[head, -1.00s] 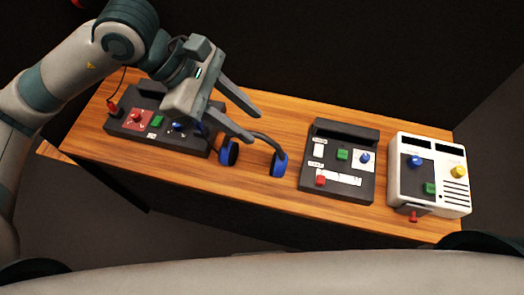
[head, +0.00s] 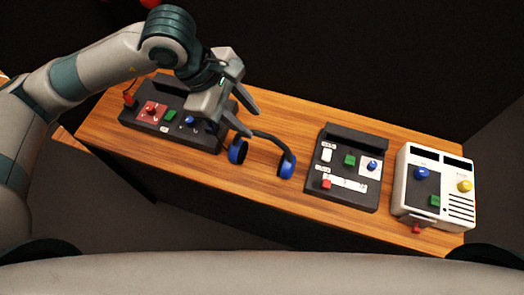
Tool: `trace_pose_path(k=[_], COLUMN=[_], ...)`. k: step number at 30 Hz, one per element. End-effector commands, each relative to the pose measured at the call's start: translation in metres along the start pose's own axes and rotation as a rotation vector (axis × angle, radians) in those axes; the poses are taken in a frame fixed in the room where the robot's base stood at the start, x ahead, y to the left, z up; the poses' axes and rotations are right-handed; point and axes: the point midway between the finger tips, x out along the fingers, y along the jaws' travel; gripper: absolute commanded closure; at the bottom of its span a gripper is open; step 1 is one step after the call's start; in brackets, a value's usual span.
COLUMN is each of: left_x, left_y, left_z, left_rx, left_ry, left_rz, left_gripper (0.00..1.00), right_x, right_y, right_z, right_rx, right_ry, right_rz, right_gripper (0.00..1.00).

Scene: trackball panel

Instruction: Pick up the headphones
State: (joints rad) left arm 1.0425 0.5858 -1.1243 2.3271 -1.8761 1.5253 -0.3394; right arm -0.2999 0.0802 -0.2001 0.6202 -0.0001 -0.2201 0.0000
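The headphones (head: 287,164) lie on the wooden table, between two dark control panels. They have a black band and two blue ear cups, with the cups toward the table's front edge. My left gripper (head: 246,116) is above the headphones' left end, fingers spread and pointing down to the right. Nothing shows between the fingers. One fingertip overlaps the band's left part in the picture; I cannot tell if it touches. My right gripper is not in view.
A dark panel (head: 137,117) with coloured buttons sits left on the wooden table (head: 255,198). Another dark panel (head: 348,143) and a white panel (head: 402,185) stand to the right. Bare wood lies in front of and behind the headphones.

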Motion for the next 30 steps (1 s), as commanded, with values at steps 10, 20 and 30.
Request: trace_pose_path(k=[10, 20, 30], left_x=[0.059, 0.082, 0.083], left_y=[-0.001, 0.0, 0.0], left_z=[0.002, 0.001, 0.001], left_rx=[-0.002, 0.001, 0.0], left_ry=[-0.001, 0.0, -0.001], left_rz=[-0.004, 0.0, 0.0], left_gripper=[0.66, 0.66, 0.66], right_x=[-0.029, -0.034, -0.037], right_y=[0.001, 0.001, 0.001], right_z=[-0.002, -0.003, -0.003], right_rx=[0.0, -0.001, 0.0], right_ry=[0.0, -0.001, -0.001], right_rz=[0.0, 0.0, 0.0], right_gripper=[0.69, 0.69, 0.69])
